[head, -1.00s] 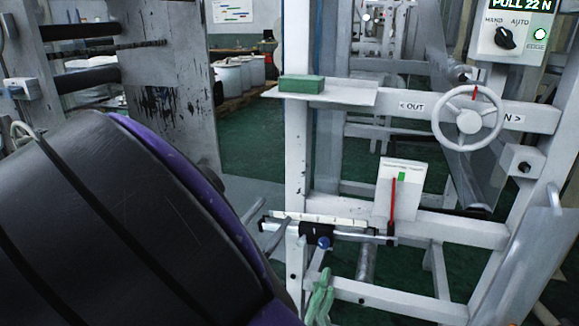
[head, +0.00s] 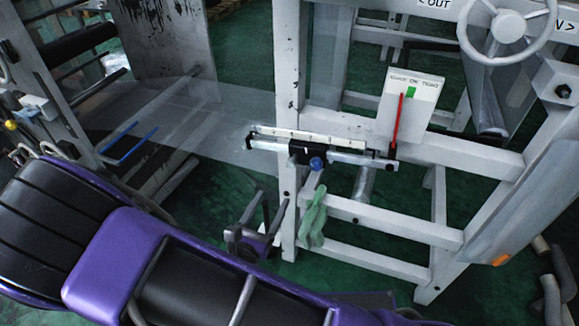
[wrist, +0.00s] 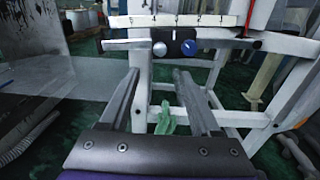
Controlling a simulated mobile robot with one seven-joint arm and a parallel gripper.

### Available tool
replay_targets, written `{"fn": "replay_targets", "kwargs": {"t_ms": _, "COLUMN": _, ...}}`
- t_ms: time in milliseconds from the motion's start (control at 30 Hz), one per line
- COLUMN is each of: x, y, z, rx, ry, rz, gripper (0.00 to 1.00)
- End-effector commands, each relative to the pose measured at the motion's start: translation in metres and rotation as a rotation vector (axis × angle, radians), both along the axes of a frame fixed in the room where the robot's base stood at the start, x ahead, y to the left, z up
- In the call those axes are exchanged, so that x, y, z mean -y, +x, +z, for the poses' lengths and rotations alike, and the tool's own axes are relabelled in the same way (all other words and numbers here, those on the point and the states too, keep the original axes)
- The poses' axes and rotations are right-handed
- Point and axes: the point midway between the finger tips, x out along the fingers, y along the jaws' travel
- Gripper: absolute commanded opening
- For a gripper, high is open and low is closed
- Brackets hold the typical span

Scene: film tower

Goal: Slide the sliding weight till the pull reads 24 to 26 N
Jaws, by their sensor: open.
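In the wrist view the weight (wrist: 173,46) shows a silver and a blue knob, ahead of my gripper (wrist: 155,76). The fingers are apart with nothing between them. In the head view my gripper (head: 270,203) is below and left of the weight, not touching it. The red pointer (head: 397,122) stands upright just left of the green band on the card (head: 422,96).
A green cloth (head: 312,222) hangs on the white frame (head: 380,223) below the bar, right of my gripper. A handwheel (head: 508,28) is at the upper right. A clear film (head: 190,125) runs left of the frame. Green floor is open below.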

Motion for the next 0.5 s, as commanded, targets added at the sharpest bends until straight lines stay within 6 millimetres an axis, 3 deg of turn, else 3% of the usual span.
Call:
{"fn": "replay_targets", "kwargs": {"t_ms": 300, "x": 0.026, "y": 0.067, "z": -0.001, "rx": 0.001, "ry": 0.0, "rz": -0.004, "gripper": 0.64}}
{"fn": "replay_targets", "kwargs": {"t_ms": 500, "x": 0.036, "y": 0.099, "z": 0.0, "rx": 0.001, "ry": 0.001, "rz": -0.002, "gripper": 0.64}}
